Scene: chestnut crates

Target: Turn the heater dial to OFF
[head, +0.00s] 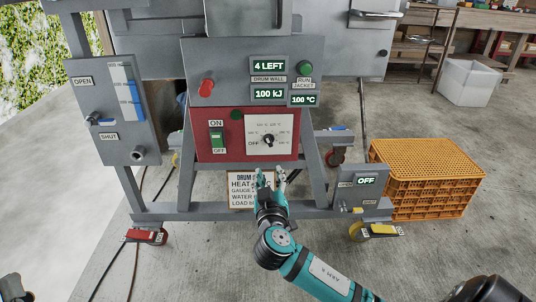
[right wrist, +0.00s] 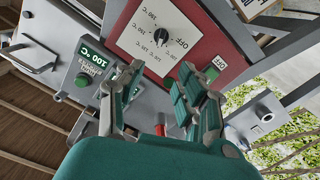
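The heater dial (head: 268,140) is a black knob on a white scale plate, set in the red panel (head: 235,115). OFF is printed at the left of the plate and temperature marks run around the knob. Where the knob points is too small to tell. The dial also shows in the right wrist view (right wrist: 162,41), beyond the fingers and touching neither. My right gripper (head: 270,175) is open and empty, just below the red panel with its fingers toward it; both spread fingers show in the right wrist view (right wrist: 162,88).
A green ON/OFF switch (head: 218,138) sits left of the dial. Above are a red knob (head: 206,88), a green button (head: 305,68) and displays reading 4 LEFT, 100 kJ and 100 °C.

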